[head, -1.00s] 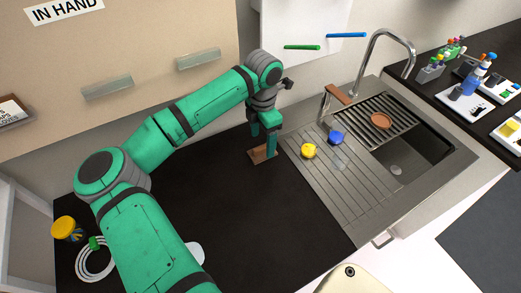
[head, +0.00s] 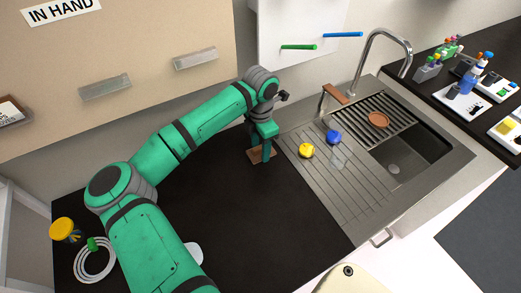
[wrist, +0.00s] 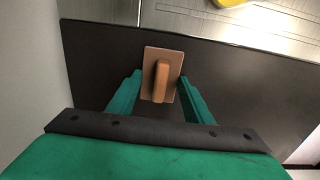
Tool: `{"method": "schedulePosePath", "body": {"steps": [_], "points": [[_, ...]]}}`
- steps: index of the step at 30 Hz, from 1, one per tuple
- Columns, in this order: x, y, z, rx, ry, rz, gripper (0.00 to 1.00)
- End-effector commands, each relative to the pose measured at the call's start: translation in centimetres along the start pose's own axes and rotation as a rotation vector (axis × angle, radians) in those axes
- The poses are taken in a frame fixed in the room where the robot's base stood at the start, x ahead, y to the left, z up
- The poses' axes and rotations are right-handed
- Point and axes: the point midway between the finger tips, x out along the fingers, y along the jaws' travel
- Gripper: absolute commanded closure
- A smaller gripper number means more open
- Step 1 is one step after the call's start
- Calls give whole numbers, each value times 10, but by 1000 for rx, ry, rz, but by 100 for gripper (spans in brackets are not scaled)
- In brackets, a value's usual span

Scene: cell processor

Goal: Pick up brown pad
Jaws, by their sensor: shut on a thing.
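The brown pad (head: 254,156) is a flat rectangular plate with a raised orange-brown handle. It is at the back of the black counter, just left of the steel sink unit. My gripper (head: 264,155) points down at it and partly covers it in the head view. In the wrist view the brown pad (wrist: 160,80) shows its handle upward, between the two green fingers of my gripper (wrist: 158,90). My gripper is shut on the pad. Whether the pad's underside touches the counter is hidden.
The sink unit (head: 330,190) lies right of the pad, with a yellow object (head: 306,151) and a blue object (head: 333,137) on its drainboard. A tall faucet (head: 375,45) stands behind. A coiled white hose (head: 95,262) lies front left. The middle counter is clear.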

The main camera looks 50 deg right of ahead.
Motion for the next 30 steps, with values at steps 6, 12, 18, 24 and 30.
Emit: {"method": "schedulePosePath", "body": {"steps": [6,12,18,24,30], "points": [[-5,0,0,1,0,1,75],[-26,1,0,1,1,3,75],[-62,-22,11,5,0,4,75],[-96,-52,24,3,0,3,75],[-112,-86,36,-7,0,2,75]]}}
